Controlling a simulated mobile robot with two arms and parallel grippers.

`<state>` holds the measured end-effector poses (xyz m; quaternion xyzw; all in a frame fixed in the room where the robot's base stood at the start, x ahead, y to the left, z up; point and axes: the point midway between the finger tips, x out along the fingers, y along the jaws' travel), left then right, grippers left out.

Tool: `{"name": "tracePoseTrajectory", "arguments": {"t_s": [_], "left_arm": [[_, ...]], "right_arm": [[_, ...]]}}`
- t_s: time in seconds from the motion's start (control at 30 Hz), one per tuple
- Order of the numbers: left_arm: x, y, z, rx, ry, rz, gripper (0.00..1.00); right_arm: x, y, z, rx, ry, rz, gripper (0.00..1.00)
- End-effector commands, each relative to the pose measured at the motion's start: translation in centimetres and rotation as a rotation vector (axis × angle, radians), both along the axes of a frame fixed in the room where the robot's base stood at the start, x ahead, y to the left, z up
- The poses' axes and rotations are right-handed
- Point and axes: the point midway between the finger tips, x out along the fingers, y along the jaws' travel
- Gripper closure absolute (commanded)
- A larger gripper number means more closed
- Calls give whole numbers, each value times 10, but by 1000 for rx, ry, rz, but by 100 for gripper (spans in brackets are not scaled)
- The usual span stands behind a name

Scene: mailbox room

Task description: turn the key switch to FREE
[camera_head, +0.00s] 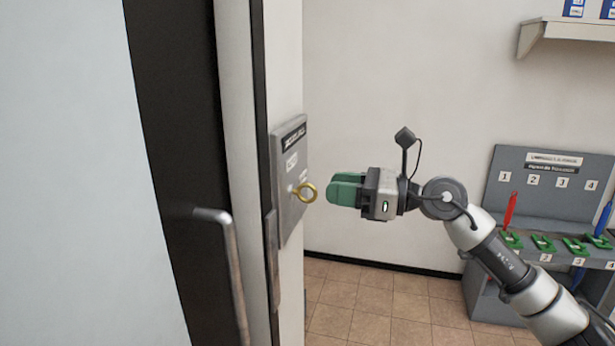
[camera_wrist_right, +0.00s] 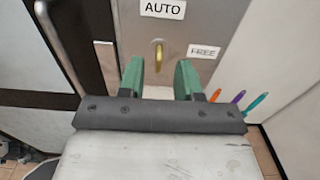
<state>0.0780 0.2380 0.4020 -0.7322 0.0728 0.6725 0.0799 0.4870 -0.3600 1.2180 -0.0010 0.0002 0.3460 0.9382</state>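The key switch is a grey plate (camera_head: 287,168) on the wall edge beside the door, with a brass ring key (camera_head: 306,192) sticking out of it. In the right wrist view the key (camera_wrist_right: 158,56) shows edge-on as an upright bar. The AUTO label (camera_wrist_right: 162,9) is above it and the FREE label (camera_wrist_right: 203,52) is to its right. My left gripper is not in view.
A door handle (camera_head: 228,265) stands out left of the plate. At the right is a grey numbered rack (camera_head: 540,195) with green holders and coloured tools. A shelf (camera_head: 570,30) is above it.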

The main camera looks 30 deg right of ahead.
Motion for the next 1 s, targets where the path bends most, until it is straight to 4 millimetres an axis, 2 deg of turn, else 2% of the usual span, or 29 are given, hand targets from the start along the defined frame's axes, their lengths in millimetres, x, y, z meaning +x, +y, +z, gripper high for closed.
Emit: {"name": "tracePoseTrajectory", "arguments": {"t_s": [0.1, 0.4, 0.83, 1.0], "left_arm": [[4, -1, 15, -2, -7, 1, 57], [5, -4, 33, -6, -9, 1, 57], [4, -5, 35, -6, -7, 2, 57], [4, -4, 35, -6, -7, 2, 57]], "right_arm": [[14, 11, 5, 3, -1, 0, 66], [41, 33, 3, 4, 0, -2, 66], [47, 39, -1, 2, 2, -1, 66], [46, 39, -1, 2, 2, -1, 92]]}}
